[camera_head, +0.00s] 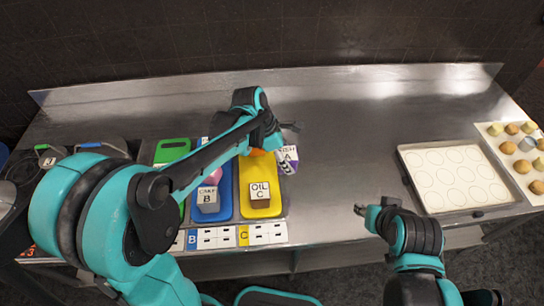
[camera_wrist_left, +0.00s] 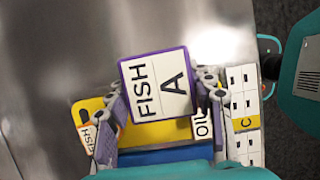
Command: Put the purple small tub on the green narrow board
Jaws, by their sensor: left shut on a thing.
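The purple small tub (camera_head: 287,160) has a white label reading FISH A. My left gripper (camera_wrist_left: 163,98) is shut on it, with a finger on each side in the left wrist view. In the head view the tub is at the right edge of the yellow board, seemingly raised above it. The green narrow board (camera_head: 172,145) lies at the left of the row of boards, to the left of the tub; my left arm hides much of it. My right gripper (camera_head: 374,206) is at the counter's front, apart from the tub; its opening is unclear.
A blue board (camera_head: 226,205) with a CAKE B box (camera_head: 208,198) and a yellow board (camera_head: 246,180) with an OIL C box (camera_head: 260,193) lie beside the green one. A baking tray (camera_head: 408,160) is at right. The counter's middle (camera_head: 345,140) is bare.

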